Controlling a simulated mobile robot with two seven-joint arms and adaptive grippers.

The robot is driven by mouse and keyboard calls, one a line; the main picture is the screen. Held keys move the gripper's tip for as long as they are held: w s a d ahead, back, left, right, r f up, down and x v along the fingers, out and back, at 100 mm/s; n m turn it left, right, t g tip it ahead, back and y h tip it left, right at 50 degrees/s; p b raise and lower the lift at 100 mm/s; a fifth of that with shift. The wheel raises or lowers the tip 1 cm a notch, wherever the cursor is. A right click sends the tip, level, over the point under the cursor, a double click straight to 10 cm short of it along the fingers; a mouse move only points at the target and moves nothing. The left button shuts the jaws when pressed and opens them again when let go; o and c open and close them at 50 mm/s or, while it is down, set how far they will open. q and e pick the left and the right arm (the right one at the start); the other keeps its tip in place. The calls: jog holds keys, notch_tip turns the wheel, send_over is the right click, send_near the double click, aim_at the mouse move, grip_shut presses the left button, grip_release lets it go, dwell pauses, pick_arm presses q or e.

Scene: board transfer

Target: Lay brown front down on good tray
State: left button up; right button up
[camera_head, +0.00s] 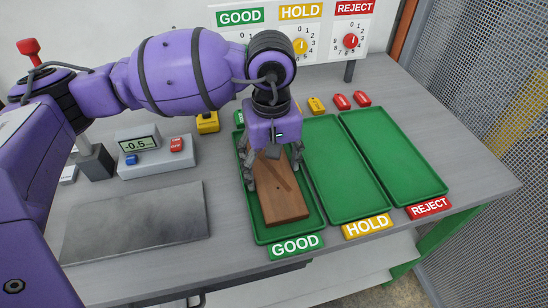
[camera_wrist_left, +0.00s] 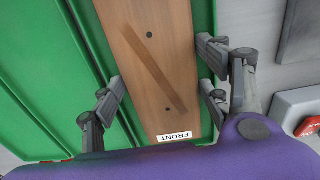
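The brown front (camera_head: 285,205) is a flat wooden board with small dark holes and a darker diagonal stripe. It lies flat within the outline of the green good tray (camera_head: 309,214); whether it touches the floor is hard to tell. In the left wrist view the brown front (camera_wrist_left: 146,65) shows a white FRONT label on its upper face. My right gripper is not in view.
The empty green hold tray (camera_head: 343,175) and reject tray (camera_head: 392,160) stand to the right. A scale (camera_head: 157,158) and a grey plate (camera_head: 135,225) are on the left. Coloured markers (camera_head: 341,102) and the dial panel (camera_head: 325,42) are behind the trays.

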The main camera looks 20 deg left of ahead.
pick_arm(q)
jog(key=o, duration=0.3)
notch_tip(320, 180, up, 12)
jog(key=shift+r, duration=0.1)
dwell(0.5)
dwell(0.4)
